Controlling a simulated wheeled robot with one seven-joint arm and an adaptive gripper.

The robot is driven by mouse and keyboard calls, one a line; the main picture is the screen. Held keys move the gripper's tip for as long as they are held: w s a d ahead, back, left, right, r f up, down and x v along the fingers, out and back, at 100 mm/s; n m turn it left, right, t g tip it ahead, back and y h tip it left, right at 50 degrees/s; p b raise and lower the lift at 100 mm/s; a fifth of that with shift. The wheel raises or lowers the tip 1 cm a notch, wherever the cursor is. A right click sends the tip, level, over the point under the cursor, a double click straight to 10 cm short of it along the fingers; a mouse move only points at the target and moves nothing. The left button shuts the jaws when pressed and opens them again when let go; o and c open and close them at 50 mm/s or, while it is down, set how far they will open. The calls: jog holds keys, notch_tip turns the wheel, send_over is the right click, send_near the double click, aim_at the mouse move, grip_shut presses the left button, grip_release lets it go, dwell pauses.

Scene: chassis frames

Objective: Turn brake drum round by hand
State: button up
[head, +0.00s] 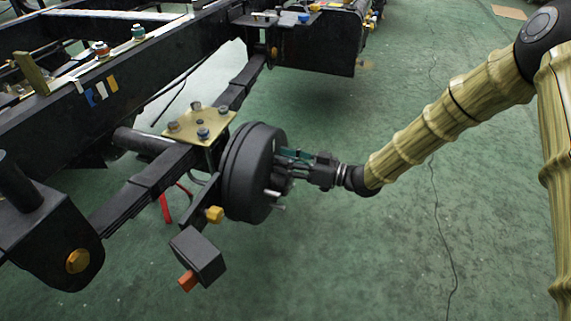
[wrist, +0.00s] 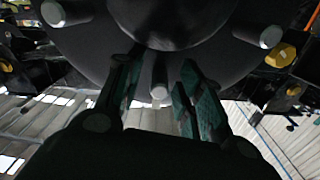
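The black brake drum (head: 248,172) is mounted at the axle end of the chassis, its stud-bearing face turned right towards my arm. My gripper (head: 288,158) is at this face in the head view and hides part of the hub and studs. In the wrist view, the dark drum face (wrist: 85,45) and rounded hub (wrist: 172,22) fill the top. My gripper (wrist: 160,88) is open there, with its green-padded fingers on either side of one wheel stud (wrist: 159,82). Gaps show between the stud and both fingers. Whether the fingertips touch the drum face, I cannot tell.
A leaf spring (head: 135,190) and a brass-coloured plate with bolts (head: 200,125) lie left of the drum. A dark box with an orange end (head: 198,256) hangs below it. The black chassis rail (head: 130,60) runs along the left. Green floor (head: 360,260) is open to the right, with a thin cable.

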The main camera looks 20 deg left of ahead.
jog(key=shift+a, duration=0.1)
jog(key=shift+c, duration=0.4)
grip_shut()
jog(key=shift+w, duration=0.1)
